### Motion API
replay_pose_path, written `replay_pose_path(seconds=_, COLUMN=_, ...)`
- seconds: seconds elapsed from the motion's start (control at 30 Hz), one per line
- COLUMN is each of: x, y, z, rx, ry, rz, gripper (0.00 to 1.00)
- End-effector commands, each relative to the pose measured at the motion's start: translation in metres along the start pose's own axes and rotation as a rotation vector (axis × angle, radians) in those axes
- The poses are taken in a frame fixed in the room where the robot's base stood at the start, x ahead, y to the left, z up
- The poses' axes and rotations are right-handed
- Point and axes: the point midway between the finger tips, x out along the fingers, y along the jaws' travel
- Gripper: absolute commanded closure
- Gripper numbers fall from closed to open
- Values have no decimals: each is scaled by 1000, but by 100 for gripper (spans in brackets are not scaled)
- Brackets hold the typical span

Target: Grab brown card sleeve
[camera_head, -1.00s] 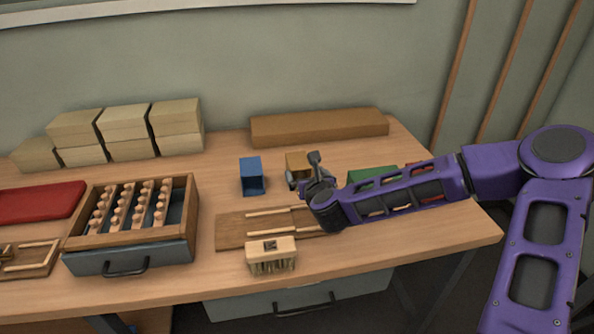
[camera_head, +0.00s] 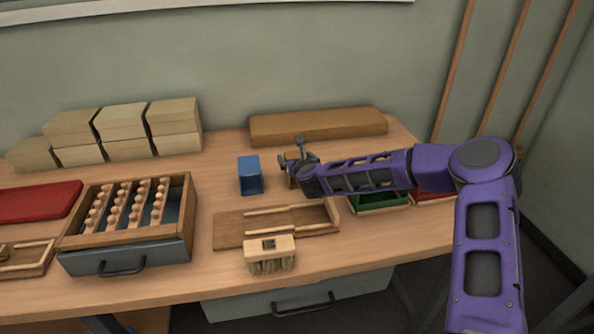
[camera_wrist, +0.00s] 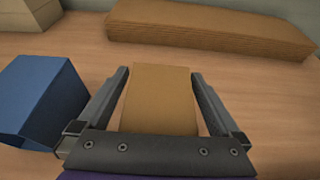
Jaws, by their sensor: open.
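The brown card sleeve (camera_wrist: 160,98) stands on the table between the two open fingers of my gripper (camera_wrist: 160,92) in the wrist view. A gap shows between the sleeve and each finger, wider on the right. In the head view the sleeve (camera_head: 291,157) is mostly hidden behind my gripper (camera_head: 297,160), with only a bit of its brown top and side showing. The gripper's tips are level with or around the sleeve; their exact height is hard to tell.
A blue sleeve (camera_head: 249,175) stands close on the left. A long brown stack (camera_head: 318,125) lies behind. Green (camera_head: 380,199) and red (camera_head: 436,194) trays are under my arm.

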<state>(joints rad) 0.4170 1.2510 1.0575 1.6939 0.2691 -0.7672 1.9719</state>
Motion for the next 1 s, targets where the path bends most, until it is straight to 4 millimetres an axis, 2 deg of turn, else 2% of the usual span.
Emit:
replay_pose_path(seconds=0.1, x=6, y=-1, z=0, rx=0, ry=0, rz=-1, gripper=0)
replay_pose_path(seconds=0.3, x=6, y=0, z=0, rx=0, ry=0, rz=-1, gripper=0)
replay_pose_path(seconds=0.37, x=6, y=0, z=0, rx=0, ry=0, rz=-1, gripper=9)
replay_pose_path(seconds=0.7, x=6, y=0, z=0, rx=0, ry=0, rz=-1, gripper=70)
replay_pose_path(seconds=1.0, x=4, y=0, z=6, rx=-1, ry=-2, rz=-1, gripper=73)
